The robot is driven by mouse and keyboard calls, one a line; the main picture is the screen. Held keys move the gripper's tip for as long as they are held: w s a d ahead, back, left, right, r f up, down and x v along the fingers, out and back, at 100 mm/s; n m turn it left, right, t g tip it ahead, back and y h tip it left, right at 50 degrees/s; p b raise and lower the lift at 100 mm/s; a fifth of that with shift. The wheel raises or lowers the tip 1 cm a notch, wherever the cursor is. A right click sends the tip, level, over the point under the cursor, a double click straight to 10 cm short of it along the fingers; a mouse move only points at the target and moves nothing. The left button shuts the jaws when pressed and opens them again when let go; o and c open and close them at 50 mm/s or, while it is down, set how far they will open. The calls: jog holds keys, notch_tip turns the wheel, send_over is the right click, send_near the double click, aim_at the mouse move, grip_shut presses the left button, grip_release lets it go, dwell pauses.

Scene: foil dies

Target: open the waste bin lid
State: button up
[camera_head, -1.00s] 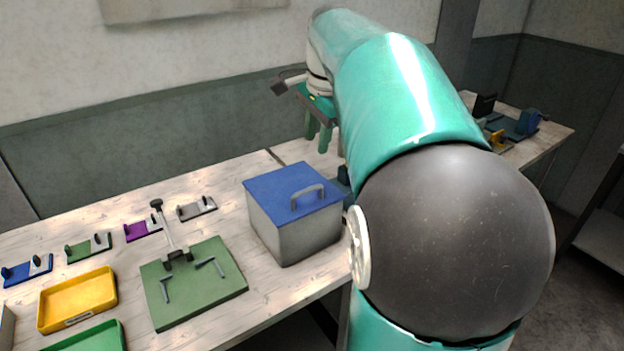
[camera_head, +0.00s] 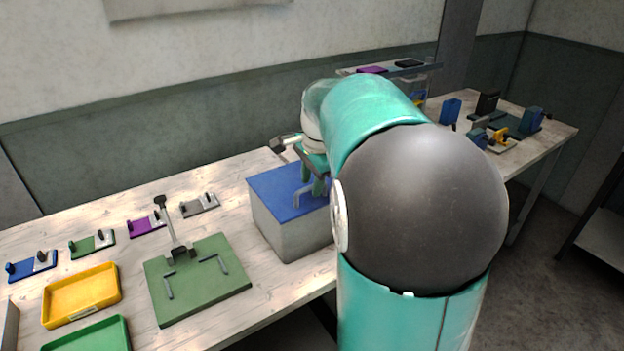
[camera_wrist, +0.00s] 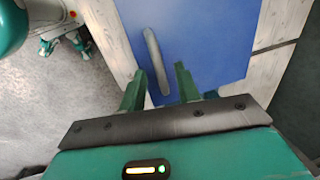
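The waste bin (camera_head: 284,225) is a grey box with a flat blue lid (camera_head: 270,184), which lies shut on top. A grey bar handle (camera_head: 299,197) stands up from the lid. My gripper (camera_head: 316,187) is low over the lid at the handle, partly hidden by my arm. In the wrist view the lid (camera_wrist: 205,40) fills the middle, and the handle (camera_wrist: 154,60) runs between the two green fingers of my gripper (camera_wrist: 160,82). The fingers are apart, with a gap beside the handle, and do not visibly grip it.
Left of the bin is a green plate with a toggle clamp (camera_head: 200,280). A yellow tray (camera_head: 82,295), a green tray (camera_head: 95,337) and several small coloured fixtures lie further left. A second table (camera_head: 550,140) with parts stands at the right.

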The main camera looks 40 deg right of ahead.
grip_shut()
jog(key=shift+r, duration=0.15)
